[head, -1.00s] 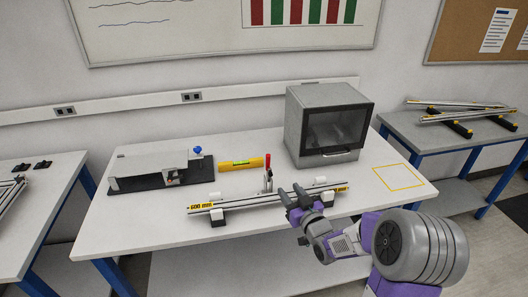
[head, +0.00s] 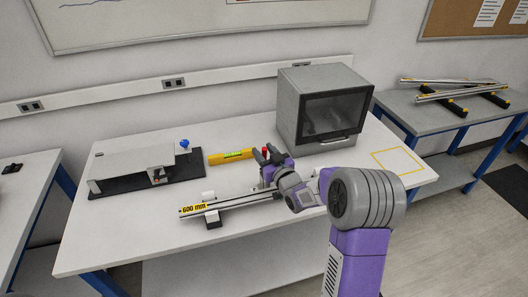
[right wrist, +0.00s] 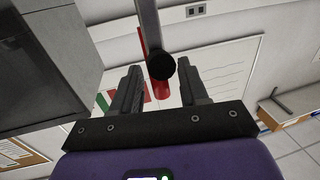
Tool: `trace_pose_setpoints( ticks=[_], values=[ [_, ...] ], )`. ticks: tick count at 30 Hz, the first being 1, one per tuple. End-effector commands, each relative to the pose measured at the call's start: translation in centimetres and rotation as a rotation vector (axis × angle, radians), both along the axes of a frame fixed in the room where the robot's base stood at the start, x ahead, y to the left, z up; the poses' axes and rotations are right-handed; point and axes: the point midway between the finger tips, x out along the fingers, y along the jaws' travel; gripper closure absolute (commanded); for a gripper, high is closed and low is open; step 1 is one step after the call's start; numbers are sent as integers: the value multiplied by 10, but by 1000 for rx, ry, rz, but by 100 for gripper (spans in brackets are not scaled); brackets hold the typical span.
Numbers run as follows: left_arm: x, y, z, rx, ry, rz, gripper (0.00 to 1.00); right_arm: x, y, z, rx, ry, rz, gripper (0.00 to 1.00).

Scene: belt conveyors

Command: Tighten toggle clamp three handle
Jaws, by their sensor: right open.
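The toggle clamp's red handle (head: 265,152) stands near the middle of the white table, partly hidden behind my right gripper (head: 269,156). In the right wrist view, the red handle (right wrist: 162,90) lies between the two fingers of the right gripper (right wrist: 160,92), with a dark round end (right wrist: 161,67) and a metal bar in front. The gripper is open around it; contact cannot be told. My left gripper is not in view.
A grey box with a dark window (head: 325,105) stands behind and right of my gripper. A yellow level (head: 230,156) lies left of the handle. A grey fixture with a blue knob (head: 184,144) stands further left. The table's front left is clear.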

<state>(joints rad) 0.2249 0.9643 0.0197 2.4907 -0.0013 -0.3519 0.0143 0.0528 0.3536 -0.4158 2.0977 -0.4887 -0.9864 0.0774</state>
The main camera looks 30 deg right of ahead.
Motion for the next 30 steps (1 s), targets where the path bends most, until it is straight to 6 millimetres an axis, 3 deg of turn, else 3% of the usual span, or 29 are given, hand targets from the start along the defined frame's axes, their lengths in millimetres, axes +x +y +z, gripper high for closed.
trace_pose_setpoints(
  ticks=[9,18,30],
  values=[
    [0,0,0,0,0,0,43,4,0,0,0,0,0,56],
    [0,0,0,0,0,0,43,3,0,0,0,0,0,100],
    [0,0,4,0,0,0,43,5,0,1,3,14,1,100]
  ],
)
